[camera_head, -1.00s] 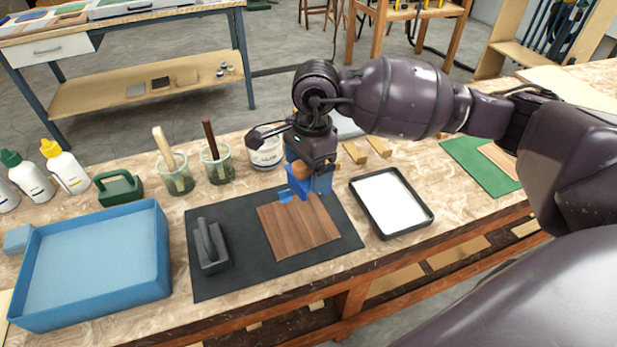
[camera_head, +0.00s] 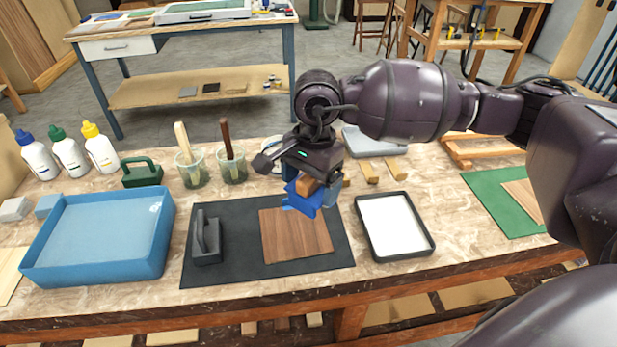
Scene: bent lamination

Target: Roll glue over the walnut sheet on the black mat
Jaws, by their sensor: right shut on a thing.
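The walnut sheet (camera_head: 292,240) lies flat on the black mat (camera_head: 226,272). My right gripper (camera_head: 308,180) is shut on a blue tool with a wooden handle, seemingly the glue roller (camera_head: 303,199). It is over the far right part of the sheet; I cannot tell whether the roller touches it. The gripper and tool hide part of the sheet's far edge. A black tray (camera_head: 395,226) with a white filling, which looks like glue, stands right of the mat. My left gripper is not in view.
A dark block with a handle (camera_head: 207,239) sits on the mat's left side. A blue tub (camera_head: 100,237) stands further left. A green mat (camera_head: 500,202) lies at right.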

